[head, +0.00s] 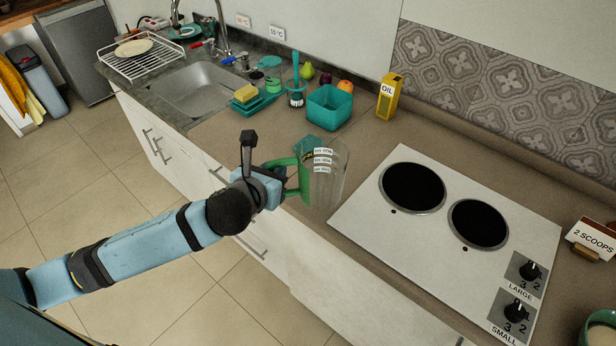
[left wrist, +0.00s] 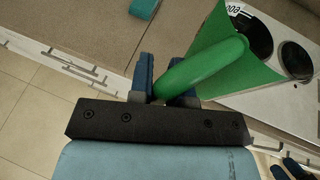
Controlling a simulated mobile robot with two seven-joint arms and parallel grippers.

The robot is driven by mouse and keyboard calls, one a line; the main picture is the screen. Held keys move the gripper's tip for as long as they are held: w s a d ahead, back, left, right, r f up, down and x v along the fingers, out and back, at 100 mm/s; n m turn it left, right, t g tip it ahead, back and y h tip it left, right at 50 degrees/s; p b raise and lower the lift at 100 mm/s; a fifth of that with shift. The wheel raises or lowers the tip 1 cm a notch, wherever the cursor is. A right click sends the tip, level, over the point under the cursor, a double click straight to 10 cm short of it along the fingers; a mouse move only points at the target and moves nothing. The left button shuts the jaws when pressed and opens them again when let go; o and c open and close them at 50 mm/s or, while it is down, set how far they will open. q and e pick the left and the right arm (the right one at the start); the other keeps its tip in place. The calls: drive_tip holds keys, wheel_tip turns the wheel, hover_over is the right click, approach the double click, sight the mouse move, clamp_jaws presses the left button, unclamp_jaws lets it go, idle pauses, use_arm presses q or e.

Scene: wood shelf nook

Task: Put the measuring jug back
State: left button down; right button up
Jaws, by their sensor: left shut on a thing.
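The measuring jug (head: 328,178) is clear with a green handle side and white marked labels. It is at the counter's front edge, left of the hob, roughly upright in the head view. I cannot tell whether its base touches the counter. My left gripper (head: 284,182) is shut on the jug's green handle, with the jug to its right. In the left wrist view the green handle (left wrist: 205,65) passes between the two blue fingers (left wrist: 165,82).
The white hob (head: 450,275) is right of the jug. The sink (head: 200,90) is at back left. A "2 scoops" card (head: 592,238) stands at right.

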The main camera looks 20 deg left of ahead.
use_arm(q)
drive_tip(key=w+a+r+m+h+p, duration=0.2)
drive_tip(key=w+r, duration=0.9)
drive_tip(key=w, duration=0.3)
drive_tip(key=f, duration=2)
drive_tip(key=shift+a+b, duration=0.2)
drive_tip(key=shift+b, duration=0.2)
use_arm(e)
drive_tip(key=shift+w+a+r, duration=0.15)
drive_tip(key=shift+a+r, duration=0.15)
drive_tip(key=shift+r, duration=0.1)
use_arm(q)
drive_tip(key=shift+f, duration=0.1)
use_arm(e)
drive_tip(key=shift+f, duration=0.1)
use_arm(q)
drive_tip(key=c, duration=1.1)
unclamp_jaws()
